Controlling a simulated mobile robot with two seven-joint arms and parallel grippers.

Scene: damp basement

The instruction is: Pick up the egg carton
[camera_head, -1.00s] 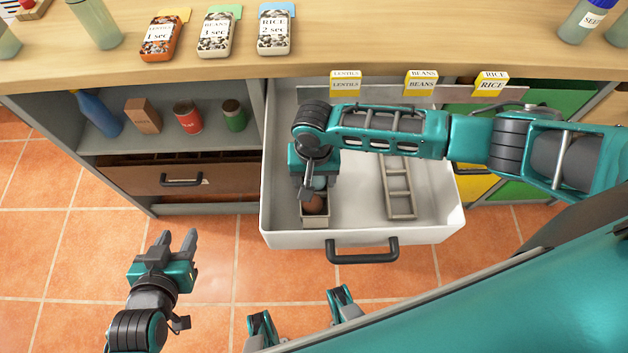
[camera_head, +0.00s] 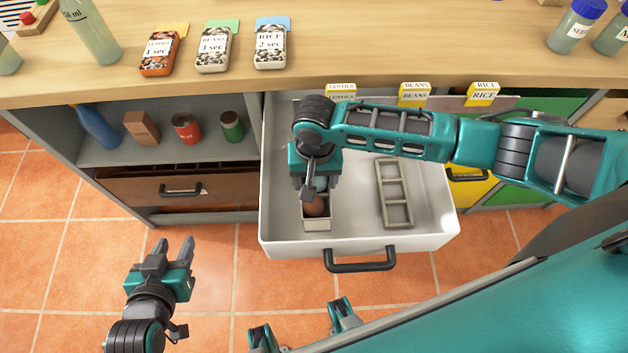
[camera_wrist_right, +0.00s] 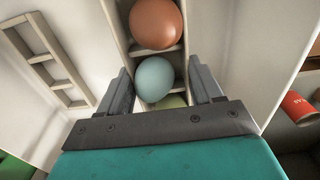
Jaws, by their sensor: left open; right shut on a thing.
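The egg carton (camera_head: 317,224) is a narrow beige tray in the open white drawer (camera_head: 420,240). In the right wrist view the carton (camera_wrist_right: 150,53) holds a brown egg (camera_wrist_right: 156,22), a pale blue egg (camera_wrist_right: 154,78) and a green egg (camera_wrist_right: 170,102). My right gripper (camera_head: 311,193) points down into the drawer and is shut on the carton, one finger on each long side by the blue egg. It hides part of the carton in the head view. I cannot tell whether the carton touches the drawer floor. My left gripper (camera_head: 172,249) is open and empty, left of the drawer.
An empty beige divided rack (camera_head: 394,194) lies right of the carton in the drawer. The drawer handle (camera_head: 360,262) sticks out in front. Labelled packs, including rice (camera_head: 270,45), stand on the wooden counter (camera_head: 350,50). A shelf (camera_head: 160,150) at left holds cans and a bottle.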

